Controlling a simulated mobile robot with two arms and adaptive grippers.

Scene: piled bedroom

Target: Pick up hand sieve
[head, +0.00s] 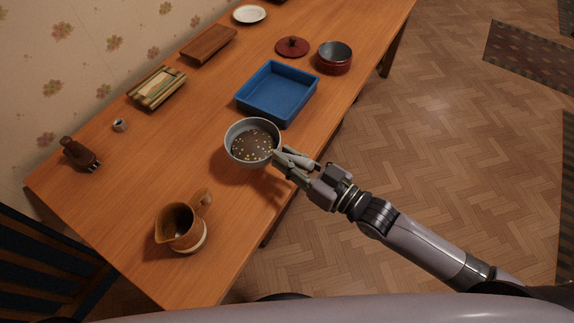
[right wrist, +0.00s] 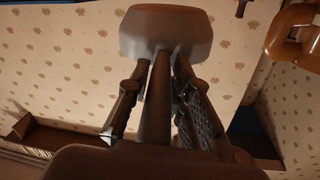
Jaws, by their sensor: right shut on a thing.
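The hand sieve (head: 252,142) is a round grey bowl with a dark, speckled bottom, near the table's front edge. My right gripper (head: 283,163) reaches in from the right and is shut on the sieve at its near right side. In the right wrist view the bowl (right wrist: 165,32) shows at the top, with a dark bar, apparently its handle (right wrist: 157,95), running back between my fingers. A shadow lies on the table below the bowl; I cannot tell how far it is above the wood. My left gripper is not in view.
On the wooden table (head: 130,215), a blue tray (head: 243,103) stands just behind the sieve. A brown jug (head: 183,230) is at front left. A red pot (head: 334,62), red lid (head: 292,46), wooden boards (head: 157,88) and white plate (head: 250,14) are farther back. Bare table lies left of the sieve.

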